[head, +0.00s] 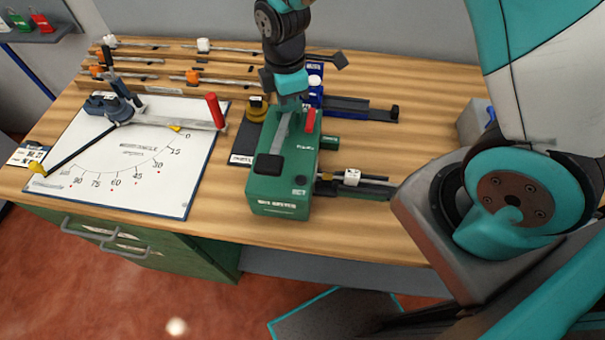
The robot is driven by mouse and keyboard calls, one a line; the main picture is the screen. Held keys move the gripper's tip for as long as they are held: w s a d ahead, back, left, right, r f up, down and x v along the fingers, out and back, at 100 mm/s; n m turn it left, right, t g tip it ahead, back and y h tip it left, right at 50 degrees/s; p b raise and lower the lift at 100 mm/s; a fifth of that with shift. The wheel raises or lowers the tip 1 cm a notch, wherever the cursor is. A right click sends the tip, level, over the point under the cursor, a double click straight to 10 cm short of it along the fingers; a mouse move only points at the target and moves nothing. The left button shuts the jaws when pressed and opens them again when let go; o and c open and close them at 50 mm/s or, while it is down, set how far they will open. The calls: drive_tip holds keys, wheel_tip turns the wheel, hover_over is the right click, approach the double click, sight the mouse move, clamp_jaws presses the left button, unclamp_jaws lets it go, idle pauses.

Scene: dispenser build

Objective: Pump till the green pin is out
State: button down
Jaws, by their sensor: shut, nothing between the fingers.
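The green pump box (262,208) stands on the wooden bench near the middle of the head view. It has a dark square patch and a small dark round spot on top. A grey bar (281,134) and a red handle (310,121) are at its far end. A short dark green piece (329,142) sticks out at its right side; I cannot tell whether this is the green pin. My gripper (290,102) is shut and empty, pointing down over the far end of the box. I cannot tell whether it touches the grey bar.
Left of the box lies a white angle-scale board (130,185) with a pivoting arm and red handle. A yellow-black knob (257,108) and a blue bottle (315,92) stand close behind the box. A rail with a white block (352,177) lies right. Bare bench lies farther right.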

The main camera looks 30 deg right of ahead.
drive_tip(key=shift+s+a+r, duration=0.1)
drive_tip(key=shift+s+r, duration=0.15)
drive_tip(key=shift+r, duration=0.05)
drive_tip(key=shift+f, duration=0.1)
